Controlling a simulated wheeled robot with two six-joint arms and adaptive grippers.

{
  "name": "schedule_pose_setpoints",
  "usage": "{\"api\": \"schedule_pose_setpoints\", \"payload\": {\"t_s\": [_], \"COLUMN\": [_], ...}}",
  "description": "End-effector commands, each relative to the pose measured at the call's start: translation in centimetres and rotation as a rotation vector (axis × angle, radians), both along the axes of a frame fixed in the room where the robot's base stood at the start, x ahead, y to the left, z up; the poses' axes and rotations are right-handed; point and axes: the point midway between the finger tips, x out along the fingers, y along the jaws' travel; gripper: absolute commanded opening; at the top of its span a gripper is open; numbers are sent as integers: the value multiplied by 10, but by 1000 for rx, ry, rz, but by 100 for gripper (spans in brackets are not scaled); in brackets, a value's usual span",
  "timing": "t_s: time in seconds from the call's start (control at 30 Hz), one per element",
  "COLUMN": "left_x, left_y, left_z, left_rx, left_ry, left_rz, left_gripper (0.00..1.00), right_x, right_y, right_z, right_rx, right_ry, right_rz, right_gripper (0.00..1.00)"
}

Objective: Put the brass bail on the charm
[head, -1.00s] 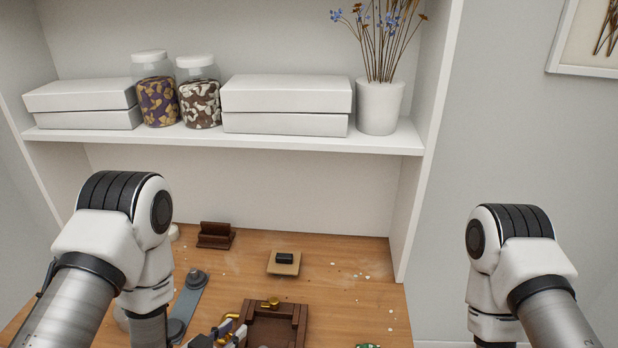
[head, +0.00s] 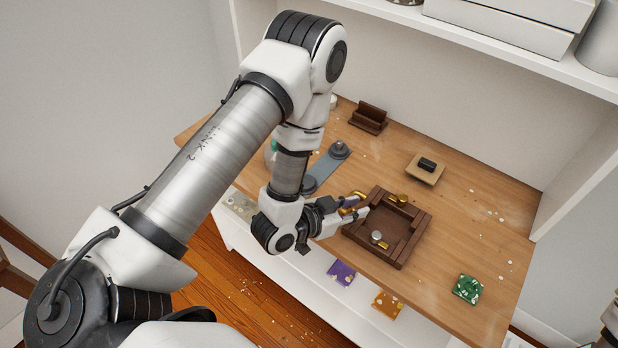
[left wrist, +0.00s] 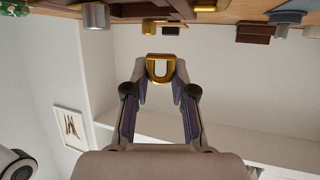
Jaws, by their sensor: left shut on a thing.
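My left gripper (head: 357,206) is shut on the brass bail (left wrist: 160,68), a U-shaped piece that shows clearly between the fingertips in the left wrist view. In the head view the bail (head: 350,199) is small and partly hidden by the fingers, near the left side of the brown wooden tray (head: 412,250). A green flecked square piece (head: 467,289), which looks like a charm, lies on the table at the front right, apart from the gripper. My right gripper is out of view.
The tray holds a small silver cylinder (head: 376,236) and brass pieces (head: 397,199). Behind it are a pale block with a black piece (head: 427,164) and a brown holder (head: 369,118). Purple (head: 341,273) and orange (head: 387,304) flecked squares show at the front. The table's right side is mostly clear.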

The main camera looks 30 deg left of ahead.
Motion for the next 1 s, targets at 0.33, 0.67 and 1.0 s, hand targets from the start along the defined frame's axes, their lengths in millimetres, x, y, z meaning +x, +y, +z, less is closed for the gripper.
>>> {"api": "schedule_pose_setpoints", "payload": {"t_s": [0.33,0.67,1.0], "left_x": [-48,-94,-97], "left_y": [81,172,179], "left_z": [6,-3,-6], "left_rx": [-8,-1,0], "left_ry": [2,3,1], "left_rz": [-12,320,347], "left_gripper": [9,9,9], "right_x": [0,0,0], "right_y": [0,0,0], "right_z": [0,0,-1], "right_rx": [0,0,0], "right_ry": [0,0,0], "right_rz": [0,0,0], "right_gripper": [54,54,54]}}
